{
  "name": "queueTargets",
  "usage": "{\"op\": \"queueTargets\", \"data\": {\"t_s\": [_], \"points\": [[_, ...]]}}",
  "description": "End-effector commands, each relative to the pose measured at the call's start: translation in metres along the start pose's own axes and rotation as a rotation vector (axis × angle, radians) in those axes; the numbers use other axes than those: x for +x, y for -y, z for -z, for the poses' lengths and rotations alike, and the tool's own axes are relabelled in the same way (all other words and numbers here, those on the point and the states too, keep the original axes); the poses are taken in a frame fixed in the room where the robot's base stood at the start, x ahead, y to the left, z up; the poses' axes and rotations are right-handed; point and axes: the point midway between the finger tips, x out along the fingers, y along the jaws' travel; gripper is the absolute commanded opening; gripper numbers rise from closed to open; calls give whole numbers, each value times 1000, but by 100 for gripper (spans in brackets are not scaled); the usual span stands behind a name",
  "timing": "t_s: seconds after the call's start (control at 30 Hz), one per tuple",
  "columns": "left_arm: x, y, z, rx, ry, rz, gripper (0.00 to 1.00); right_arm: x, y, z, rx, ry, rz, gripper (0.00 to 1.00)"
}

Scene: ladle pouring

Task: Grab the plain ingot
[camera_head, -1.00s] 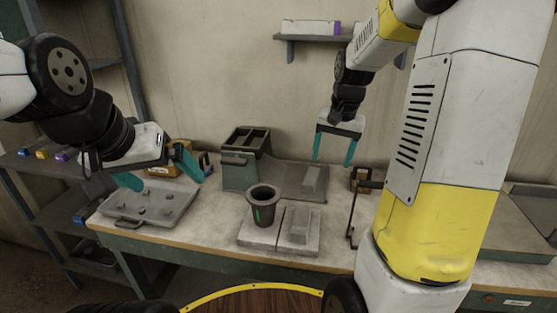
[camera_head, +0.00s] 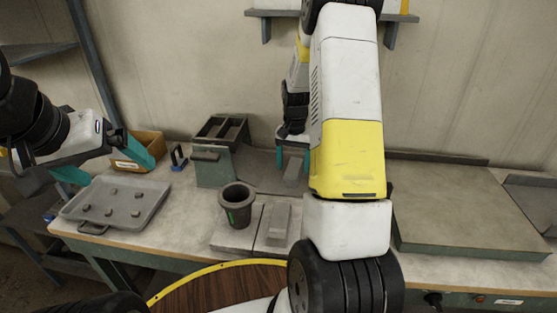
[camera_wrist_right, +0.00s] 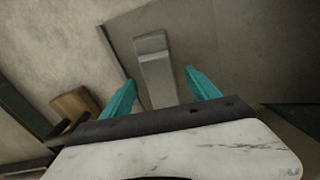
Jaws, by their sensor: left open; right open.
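A grey ingot (camera_head: 293,173) lies on a dark plate at the back of the bench. It also shows in the right wrist view (camera_wrist_right: 155,68), lying lengthwise ahead of the fingers. My right gripper (camera_head: 293,160) is open over this ingot, with one teal finger to each side; no contact shows. A second grey ingot-shaped block (camera_head: 279,220) lies on the pale mould slabs nearer the front. My left gripper (camera_head: 105,164) is open and empty above the left end of the bench, away from both.
A dark crucible (camera_head: 237,203) stands on the slabs. A tray (camera_head: 150,209) with several small lumps lies at left. A green-grey box (camera_head: 213,168) and a cardboard bin (camera_head: 143,148) stand behind. A large flat plate (camera_head: 460,210) covers the bench at right.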

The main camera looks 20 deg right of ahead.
Motion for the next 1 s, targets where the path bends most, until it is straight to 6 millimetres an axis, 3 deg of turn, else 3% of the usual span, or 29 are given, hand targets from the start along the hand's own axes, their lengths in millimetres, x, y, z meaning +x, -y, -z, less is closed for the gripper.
{"op": "queueTargets", "data": {"t_s": [0.1, 0.37, 0.47, 0.73, 1.0], "points": [[0, 0, 0, 0, 0, 0, 98, 13, 0, 0, 1, 0, 0, 70], [0, 0, 0, 0, 0, 0, 98, 16, 0, 1, 1, -1, 0, 70], [0, 0, 0, 0, 0, 0, 98, 16, 0, 1, 1, -1, 0, 54], [0, 0, 0, 0, 0, 0, 98, 16, 0, 1, 1, -1, 0, 1], [0, 0, 0, 0, 0, 0, 98, 15, 0, 1, 1, -2, 1, 0]]}}
